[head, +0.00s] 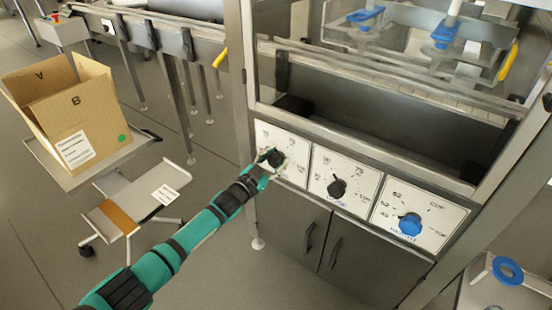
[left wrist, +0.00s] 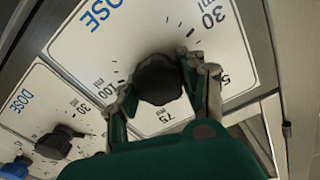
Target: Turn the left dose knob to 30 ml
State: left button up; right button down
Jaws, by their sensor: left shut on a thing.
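The left dose knob (head: 276,158) is black and lobed, on a white dial plate (head: 292,176) at the left of the machine's front panel. My left gripper (head: 270,161) reaches it from the lower left and is shut on it. In the left wrist view the fingers sit on either side of the knob (left wrist: 158,80). The dial plate (left wrist: 105,55) shows "DOSE", "30 ml", "75 ml" and "100 ml"; another number is partly covered by a finger. I cannot tell which mark the knob's pointer faces. My right gripper is not in view.
A second black dose knob (head: 337,188) and a blue knob (head: 410,224) sit to the right on their own plates. Cabinet doors (head: 340,260) are below, a metal trough (head: 390,135) above. An open cardboard box (head: 68,115) stands on a cart at the left.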

pick_arm(q)
jog(key=n, duration=0.4)
jog(key=shift+a+f+n, duration=0.1)
jog(key=shift+a+n, duration=0.05)
jog(key=shift+n, duration=0.15)
jog(key=shift+n+b, duration=0.3)
jog(key=shift+n, duration=0.2)
jog(key=n+b, duration=0.1)
jog(key=n, duration=0.4)
jog(key=shift+w+f+b, duration=0.1)
jog(key=shift+f+b, duration=0.05)
jog(key=shift+b, duration=0.15)
jog(key=shift+n+b, duration=0.4)
jog(key=shift+n, duration=0.7)
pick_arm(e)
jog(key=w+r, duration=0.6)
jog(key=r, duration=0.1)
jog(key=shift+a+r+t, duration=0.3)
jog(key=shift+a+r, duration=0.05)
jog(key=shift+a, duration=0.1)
pick_arm(q)
jog(key=o, duration=1.2)
